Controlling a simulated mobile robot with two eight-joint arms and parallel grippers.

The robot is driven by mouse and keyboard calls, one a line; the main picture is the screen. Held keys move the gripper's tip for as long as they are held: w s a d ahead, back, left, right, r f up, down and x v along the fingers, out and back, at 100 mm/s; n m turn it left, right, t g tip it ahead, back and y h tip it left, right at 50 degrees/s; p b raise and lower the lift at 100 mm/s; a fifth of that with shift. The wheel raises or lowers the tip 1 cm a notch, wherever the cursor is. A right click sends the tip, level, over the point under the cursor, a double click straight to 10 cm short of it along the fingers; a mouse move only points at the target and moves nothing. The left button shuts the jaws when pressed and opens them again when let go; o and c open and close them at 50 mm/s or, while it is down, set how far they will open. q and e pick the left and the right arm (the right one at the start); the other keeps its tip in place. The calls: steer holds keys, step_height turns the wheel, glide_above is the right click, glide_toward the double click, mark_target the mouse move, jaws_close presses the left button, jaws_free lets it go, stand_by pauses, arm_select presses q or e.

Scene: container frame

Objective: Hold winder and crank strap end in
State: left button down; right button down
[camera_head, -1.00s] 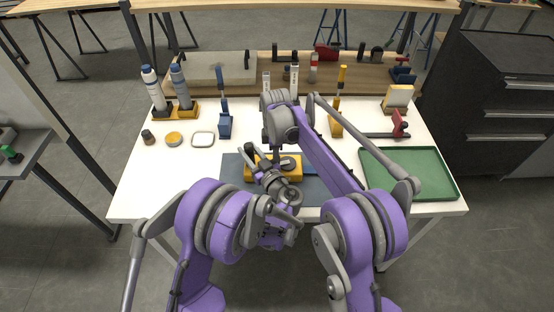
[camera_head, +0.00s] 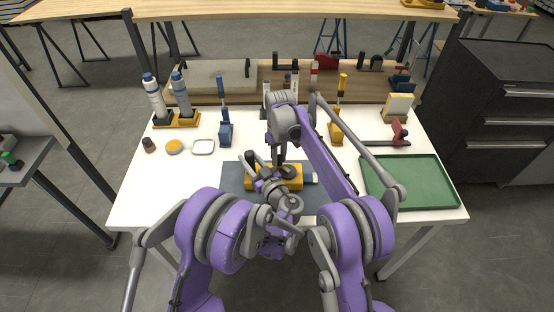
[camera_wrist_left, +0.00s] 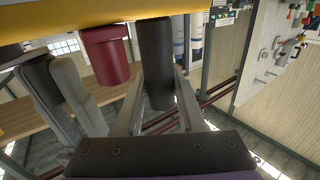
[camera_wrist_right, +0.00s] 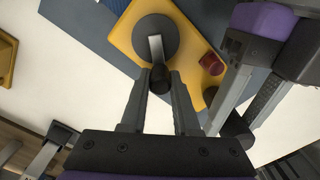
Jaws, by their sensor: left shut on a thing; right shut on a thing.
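The yellow winder (camera_head: 292,184) lies on the dark mat, partly hidden by my arms in the head view. In the right wrist view, its body (camera_wrist_right: 140,42) carries a grey disc with a pale crank arm (camera_wrist_right: 155,47) and a red knob (camera_wrist_right: 211,63). My right gripper (camera_wrist_right: 158,88) is shut on the black crank knob (camera_wrist_right: 160,79). In the left wrist view, my left gripper (camera_wrist_left: 157,95) is shut on the winder's black handle (camera_wrist_left: 155,55), beside the red knob (camera_wrist_left: 106,55). A blue strip, possibly the strap (camera_wrist_right: 207,14), shows by the winder; its end cannot be made out.
A green tray (camera_head: 410,198) stands at right. A blue-handled tool (camera_head: 225,133), a yellow-handled tool (camera_head: 336,131) and a red-ended clamp (camera_head: 398,133) stand behind the winder. Bottles (camera_head: 155,97) stand at the back left. The left table front is clear.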

mark_target(291, 164)
arm_select(q)
steer(key=shift+a+f, duration=0.1)
steer(key=shift+f, duration=0.05)
arm_select(e)
steer(key=m, duration=0.2)
steer(key=w+d+m, duration=0.1)
steer(key=shift+d+m, duration=0.2)
steer(key=shift+m, duration=0.2)
steer(key=m, duration=0.1)
steer(key=d+m, duration=0.1)
steer(key=m, duration=0.1)
steer(key=shift+w+d+m, duration=0.1)
steer(key=shift+w+m, duration=0.05)
steer(key=shift+m, duration=0.15)
steer(key=m, duration=0.2)
steer(key=d+m, duration=0.1)
steer(key=m, duration=0.1)
steer(key=shift+d, duration=0.2)
steer(key=shift+d+m, duration=0.25)
steer(key=shift+m, duration=0.75)
steer(key=shift+d+m, duration=0.25)
steer(key=shift+m, duration=0.75)
steer(key=c, duration=0.6)
jaws_free()
steer(key=shift+c, duration=0.2)
